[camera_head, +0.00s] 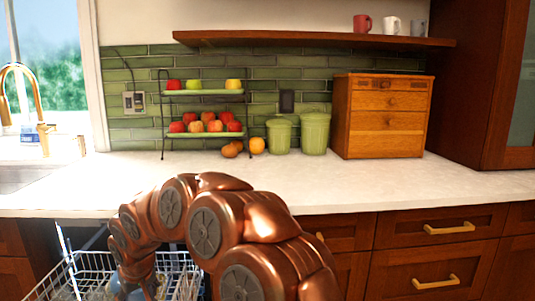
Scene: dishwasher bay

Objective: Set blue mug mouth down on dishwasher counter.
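My copper arm bends over the counter front and down into the open dishwasher's wire rack (90,270) at the lower left. My gripper (132,291) is at the bottom edge of the picture, mostly hidden by my own arm links and cut off; its fingers cannot be made out. A small blue patch beside it, possibly the blue mug (151,284), shows low in the rack area. Its pose, and whether the gripper touches it, cannot be told. The white counter (350,185) runs above the dishwasher.
The counter's front strip is clear. At its back stand a tiered fruit stand (205,134), loose fruit (257,145), two green canisters (314,133) and a wooden drawer box (388,117). A sink (25,178) is at left. A wall shelf (310,40) holds several cups.

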